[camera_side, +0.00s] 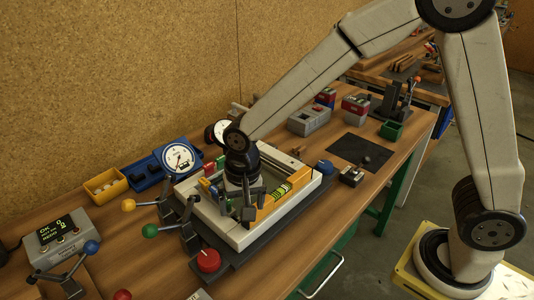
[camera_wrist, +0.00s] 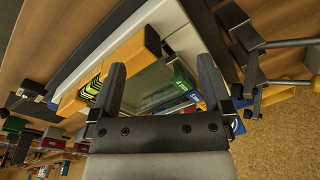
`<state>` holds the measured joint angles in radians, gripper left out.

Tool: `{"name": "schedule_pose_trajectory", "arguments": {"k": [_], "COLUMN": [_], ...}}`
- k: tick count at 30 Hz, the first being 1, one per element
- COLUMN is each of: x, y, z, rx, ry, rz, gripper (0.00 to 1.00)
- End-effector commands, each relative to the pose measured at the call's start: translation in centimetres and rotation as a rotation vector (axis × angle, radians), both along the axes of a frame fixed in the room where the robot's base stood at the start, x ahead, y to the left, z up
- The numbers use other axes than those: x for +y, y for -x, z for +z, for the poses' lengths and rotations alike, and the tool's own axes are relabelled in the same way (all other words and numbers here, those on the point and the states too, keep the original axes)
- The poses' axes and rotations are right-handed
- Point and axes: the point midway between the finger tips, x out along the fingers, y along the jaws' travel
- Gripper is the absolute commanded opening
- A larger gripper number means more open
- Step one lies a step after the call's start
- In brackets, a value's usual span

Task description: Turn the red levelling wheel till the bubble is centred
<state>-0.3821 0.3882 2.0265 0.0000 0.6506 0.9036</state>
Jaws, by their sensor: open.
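The red levelling wheel (camera_side: 208,261) sits at the near corner of the white tilting frame (camera_side: 240,238) in the side view. It does not show in the wrist view. A yellow spirit level with a green vial (camera_side: 281,191) lies on the frame; its yellow body (camera_wrist: 132,52) and green vial (camera_wrist: 91,89) also show in the wrist view. The bubble's position is too small to tell. My gripper (camera_side: 248,205) points down over the frame beside the level, up and right of the red wheel. In the wrist view its fingers (camera_wrist: 162,85) are apart, with nothing clearly held.
Black clamps with green (camera_side: 149,231) and yellow knobs (camera_side: 128,205) stand at the frame's left side. A blue knob (camera_side: 325,167) is at its far right corner. A dial gauge (camera_side: 179,158) stands behind. A grey display box (camera_side: 62,238) is at left.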

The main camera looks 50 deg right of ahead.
Motion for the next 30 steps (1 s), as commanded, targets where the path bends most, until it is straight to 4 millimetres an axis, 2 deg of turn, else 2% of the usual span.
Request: {"name": "schedule_pose_trajectory", "arguments": {"k": [1,6,12,16,23,30], "x": [1.6,5.9,9.1,9.8,9.8,9.7], "y": [-0.3,-0.9,-1.0,-1.0,-1.0,-1.0], "z": [-0.3,-0.9,-1.4,-1.5,-1.7,-3.3], "rx": [0.013,0.048,0.070,0.074,0.075,0.077], "ry": [0.000,0.007,0.016,0.019,0.020,0.021], "rz": [-0.029,-0.146,-0.239,-0.262,-0.265,-0.264], "gripper": [1.00,1.00,1.00,1.00,1.00,1.00]}}
